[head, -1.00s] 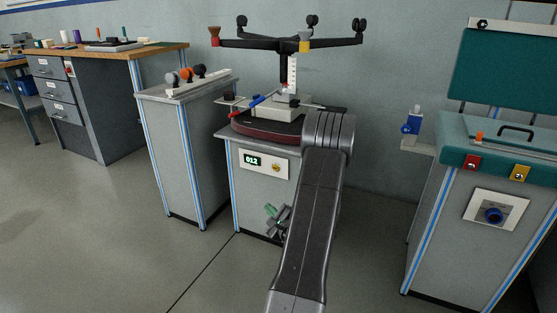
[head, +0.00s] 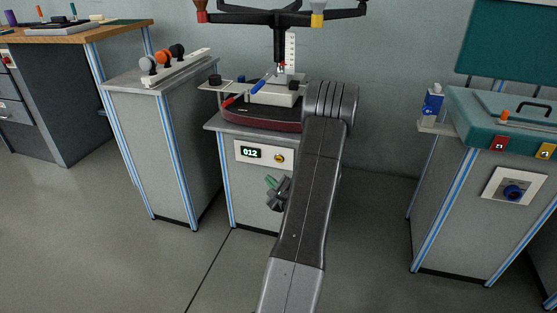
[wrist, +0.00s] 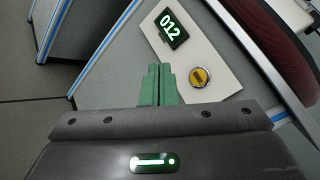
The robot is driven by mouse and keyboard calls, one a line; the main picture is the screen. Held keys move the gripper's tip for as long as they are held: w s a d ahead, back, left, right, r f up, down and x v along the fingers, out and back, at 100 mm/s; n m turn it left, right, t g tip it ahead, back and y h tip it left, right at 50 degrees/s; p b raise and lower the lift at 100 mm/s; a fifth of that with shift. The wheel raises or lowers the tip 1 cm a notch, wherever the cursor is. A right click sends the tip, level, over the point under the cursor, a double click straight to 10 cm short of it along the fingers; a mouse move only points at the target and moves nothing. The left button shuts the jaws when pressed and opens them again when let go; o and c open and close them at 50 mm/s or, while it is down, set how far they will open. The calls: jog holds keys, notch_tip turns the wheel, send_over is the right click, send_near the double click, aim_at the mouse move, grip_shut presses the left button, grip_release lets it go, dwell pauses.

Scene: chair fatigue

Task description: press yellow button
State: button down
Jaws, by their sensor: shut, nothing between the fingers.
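The yellow button (head: 279,158) is round with a metal rim. It sits on a white panel (head: 243,154) on the front of the grey cabinet, right of a display reading 012 (head: 251,153). The wrist view shows the button (wrist: 200,77), the panel (wrist: 213,57) and the display (wrist: 171,27) ahead. My gripper (wrist: 158,72) has green fingers, shut and empty, pointing at the panel's lower edge, left of the button in that view. In the head view my gripper (head: 270,183) is below the panel, apart from the button; my arm partly hides it.
A dark red seat (head: 262,115) rests upside down on the cabinet top, its star base above. A narrow cabinet (head: 165,140) with knobs stands left. A teal-topped station (head: 500,120) with a blue knob stands right. The floor between is clear.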

aim_at(279, 159)
jog(key=shift+w+d+p, duration=0.25)
jog(key=shift+w+d, duration=0.2)
jog(key=shift+w, duration=0.95)
jog(key=shift+w+d+p, duration=0.2)
jog(key=shift+w+d, duration=0.25)
jog(key=shift+w, duration=0.95)
jog(key=shift+w+d+p, duration=0.25)
jog(key=shift+w+d, duration=0.2)
jog(key=shift+w, duration=0.95)
jog(key=shift+w, duration=0.15)
jog(key=shift+w+d+b, duration=0.15)
jog(key=shift+w+b, duration=0.1)
jog(key=shift+b, duration=0.2)
jog(key=shift+w+d, duration=0.1)
jog(key=shift+w, duration=0.25)
jog(key=shift+b, duration=0.3)
jog(key=shift+s+a+b, duration=0.25)
jog(key=shift+s+b, duration=0.15)
jog(key=shift+s, duration=0.35)
